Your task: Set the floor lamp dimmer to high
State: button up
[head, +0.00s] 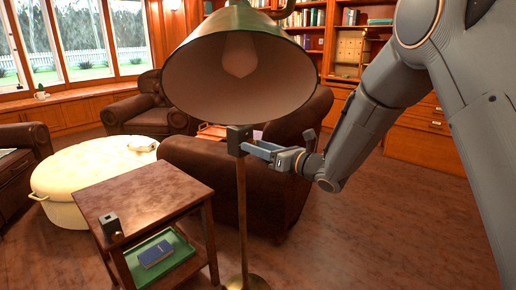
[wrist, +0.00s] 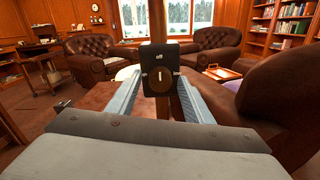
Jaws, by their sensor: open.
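The floor lamp (head: 240,75) has a large green shade with a pale inside and a bulb that looks unlit. A dark dimmer box (head: 238,139) sits on its pole below the shade. In the wrist view the dimmer box (wrist: 158,57) faces me, with a round brown dial (wrist: 159,79) carrying an upright pale mark. A small white label above the dial appears to read "off". My gripper (head: 248,146) is open right in front of the box. In the wrist view its fingers reach toward both sides of the dial; contact cannot be told.
A wooden side table (head: 150,195) stands left of the pole, with a small dark box (head: 110,224) on top and a green tray (head: 180,248) holding a blue book (head: 156,253) below. A brown armchair (head: 215,175) is behind the pole. Floor at right is clear.

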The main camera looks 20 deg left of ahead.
jog(key=c, duration=1.1)
jog(key=shift+o, duration=0.2)
